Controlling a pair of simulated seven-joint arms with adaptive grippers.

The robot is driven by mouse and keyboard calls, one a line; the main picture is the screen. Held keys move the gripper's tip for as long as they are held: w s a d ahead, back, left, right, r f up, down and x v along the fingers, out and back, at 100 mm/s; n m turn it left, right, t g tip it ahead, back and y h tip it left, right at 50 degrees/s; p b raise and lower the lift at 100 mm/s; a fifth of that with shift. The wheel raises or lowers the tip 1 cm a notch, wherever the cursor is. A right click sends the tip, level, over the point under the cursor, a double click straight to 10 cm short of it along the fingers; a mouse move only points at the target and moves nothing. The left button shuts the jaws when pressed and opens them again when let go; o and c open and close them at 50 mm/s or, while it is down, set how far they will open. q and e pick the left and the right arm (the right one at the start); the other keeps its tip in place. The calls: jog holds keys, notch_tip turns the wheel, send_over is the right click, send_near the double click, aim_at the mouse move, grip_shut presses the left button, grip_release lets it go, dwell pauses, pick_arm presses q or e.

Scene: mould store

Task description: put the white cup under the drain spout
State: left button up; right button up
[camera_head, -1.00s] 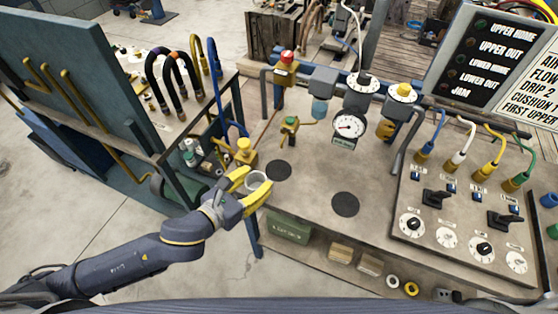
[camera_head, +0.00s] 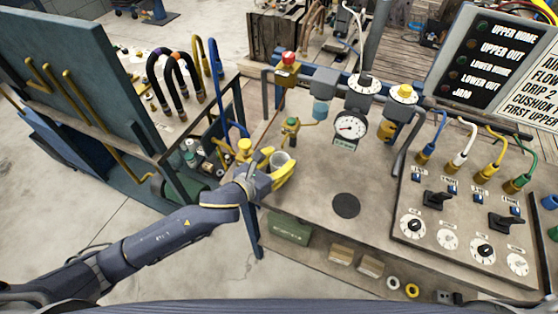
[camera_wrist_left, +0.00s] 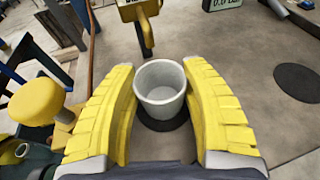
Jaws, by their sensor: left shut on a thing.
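The white cup (camera_head: 283,158) is upright between the yellow fingers of my left gripper (camera_head: 280,163), which is shut on it. In the left wrist view the cup (camera_wrist_left: 160,88) looks empty, and a black disc (camera_wrist_left: 165,124) shows beneath it. I cannot tell whether the cup touches the disc. The brass drain fitting with a green knob (camera_head: 291,122) is just behind the cup in the head view. In the left wrist view a dark spout (camera_wrist_left: 146,36) hangs just beyond the cup's rim, a little to the left. My right gripper is not in view.
A yellow knob (camera_head: 244,146) stands close to the left of the gripper. A pressure gauge (camera_head: 349,127) and a clear blue bowl (camera_head: 320,108) are to the right of the spout. A second black disc (camera_head: 346,205) lies on open bench. A switch panel (camera_head: 465,215) fills the right.

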aim_at(273, 166)
pick_arm(q)
jog(key=shift+f, duration=0.2)
jog(key=o, duration=1.1)
jog(key=shift+r, duration=0.15)
jog(key=shift+v, duration=2)
